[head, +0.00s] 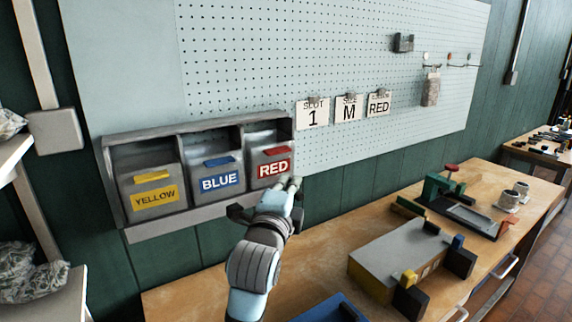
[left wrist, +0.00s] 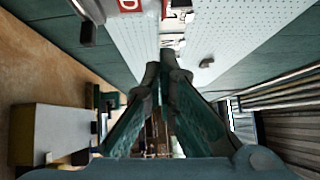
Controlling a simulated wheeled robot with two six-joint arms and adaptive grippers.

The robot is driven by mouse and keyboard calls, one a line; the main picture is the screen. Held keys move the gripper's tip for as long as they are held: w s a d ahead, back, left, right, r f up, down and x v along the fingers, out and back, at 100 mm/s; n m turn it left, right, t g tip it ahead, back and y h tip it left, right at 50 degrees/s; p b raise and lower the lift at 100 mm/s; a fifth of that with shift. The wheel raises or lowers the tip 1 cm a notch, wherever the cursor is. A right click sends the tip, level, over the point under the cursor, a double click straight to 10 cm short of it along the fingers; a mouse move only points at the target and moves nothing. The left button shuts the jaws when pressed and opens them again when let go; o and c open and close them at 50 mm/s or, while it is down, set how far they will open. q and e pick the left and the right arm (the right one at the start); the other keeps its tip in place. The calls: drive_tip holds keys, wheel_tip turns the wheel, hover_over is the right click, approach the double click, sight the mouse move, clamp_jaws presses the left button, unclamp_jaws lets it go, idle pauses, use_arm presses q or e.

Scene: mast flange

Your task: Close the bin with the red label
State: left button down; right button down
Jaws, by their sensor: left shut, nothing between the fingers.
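The bin with the red label (head: 270,155) is the rightmost of three grey bins in a wall rack. Its front carries a red handle strip and a RED label (head: 274,168). Part of that label also shows at the top edge of the left wrist view (left wrist: 128,4). A dark gap shows above the bin's front; I cannot tell how far it leans out. My left gripper (head: 291,183) is shut and empty, just below and right of the label, hiding the bin's lower right corner. Its fingers meet in the left wrist view (left wrist: 165,75). Contact with the bin cannot be told.
The blue bin (head: 220,185) and yellow bin (head: 153,190) stand to the left in the rack (head: 112,165). Signs reading 1, M and RED (head: 379,104) hang on the pegboard (head: 300,60). A workbench (head: 240,285) below carries a grey-topped block (head: 400,252) and fixtures.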

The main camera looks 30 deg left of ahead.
use_arm(q)
approach(286, 151)
drive_tip(key=w+d, duration=0.3)
drive_tip(key=w, duration=0.1)
drive_tip(key=shift+w+a+f, duration=0.1)
drive_tip(key=shift+w+a, duration=0.15)
drive_tip(key=shift+a, duration=0.3)
drive_tip(key=shift+w+a+f, duration=0.15)
drive_tip(key=shift+w+a, duration=0.15)
drive_tip(key=shift+a, duration=0.25)
drive_tip(key=shift+w+a+f, duration=0.1)
drive_tip(key=shift+w+a, duration=0.15)
drive_tip(key=shift+a, duration=0.35)
drive_tip(key=a+r+p, duration=0.1)
drive_tip(key=p, duration=0.3)
drive_tip(key=shift+w+a+r+n+g+p, duration=0.1)
drive_tip(key=shift+w+r+n+g+p, duration=0.05)
drive_tip(key=shift+w+n+g+p, duration=0.25)
drive_tip(key=shift+s, duration=0.15)
drive_tip(key=shift+f, duration=0.2)
